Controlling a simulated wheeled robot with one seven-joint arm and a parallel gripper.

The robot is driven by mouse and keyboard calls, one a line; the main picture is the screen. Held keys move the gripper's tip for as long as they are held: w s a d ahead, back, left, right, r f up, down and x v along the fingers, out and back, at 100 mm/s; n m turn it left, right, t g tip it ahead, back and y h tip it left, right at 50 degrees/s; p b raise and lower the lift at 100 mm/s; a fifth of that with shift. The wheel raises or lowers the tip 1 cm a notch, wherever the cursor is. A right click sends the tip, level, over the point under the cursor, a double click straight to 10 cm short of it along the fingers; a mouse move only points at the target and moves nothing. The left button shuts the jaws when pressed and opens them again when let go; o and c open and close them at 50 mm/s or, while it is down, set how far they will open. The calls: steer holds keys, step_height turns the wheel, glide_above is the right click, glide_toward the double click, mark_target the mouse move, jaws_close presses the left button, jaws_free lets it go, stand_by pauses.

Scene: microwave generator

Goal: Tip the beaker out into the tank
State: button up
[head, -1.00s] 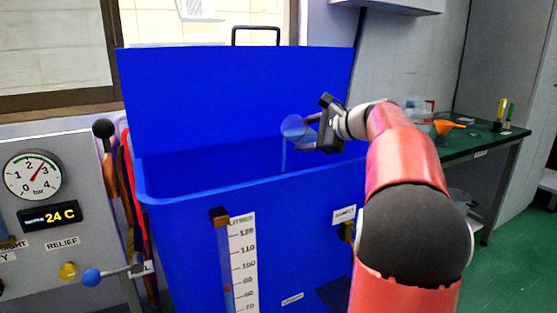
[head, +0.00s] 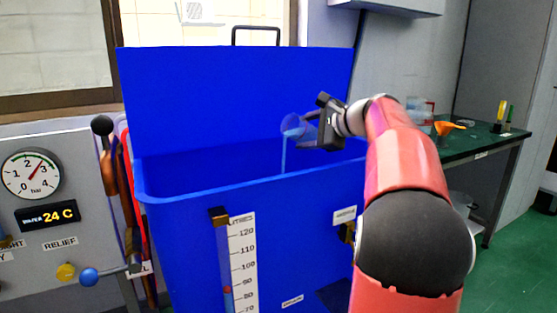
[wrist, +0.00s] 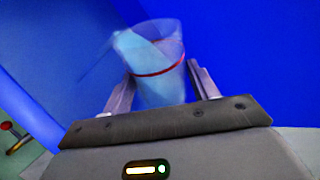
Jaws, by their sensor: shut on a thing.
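The clear beaker (head: 293,125) is tilted over the open blue tank (head: 250,172), its mouth toward the left. A thin light-blue stream (head: 284,155) falls from it into the tank. My gripper (head: 308,132) is shut on the beaker, above the tank's opening and near its right side. In the wrist view the beaker (wrist: 155,58) sits between the two fingers (wrist: 160,85), with a red band around it and pale blue liquid inside. The tank's floor and liquid level inside are hidden by its front wall.
The tank's raised blue lid (head: 235,95) stands behind the opening. A litre gauge (head: 242,262) is on the tank's front. A panel with a pressure dial (head: 31,174) and levers is at left. A green bench (head: 480,142) with an orange funnel (head: 447,127) is at right.

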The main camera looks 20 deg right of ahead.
mark_target(303, 119)
steer(key=shift+a+r+n+h+b, duration=0.15)
steer(key=shift+r+n+h+b, duration=0.65)
steer(key=shift+b, duration=0.5)
stand_by(0.8)
steer(key=shift+s+a+r+n+t+h+b, duration=0.15)
steer(key=shift+a+r+n+t+b, duration=0.05)
steer(key=shift+a+n+b, duration=0.15)
steer(key=shift+s+a+r+n+t+h+b, duration=0.1)
steer(key=shift+a+r+n+t+h+b, duration=0.1)
steer(key=shift+a+n+b, duration=0.15)
stand_by(0.7)
steer(key=shift+a+r+n+h+b, duration=0.35)
steer(key=shift+r+n+b, duration=0.15)
steer(key=shift+n+b, duration=0.25)
stand_by(1.0)
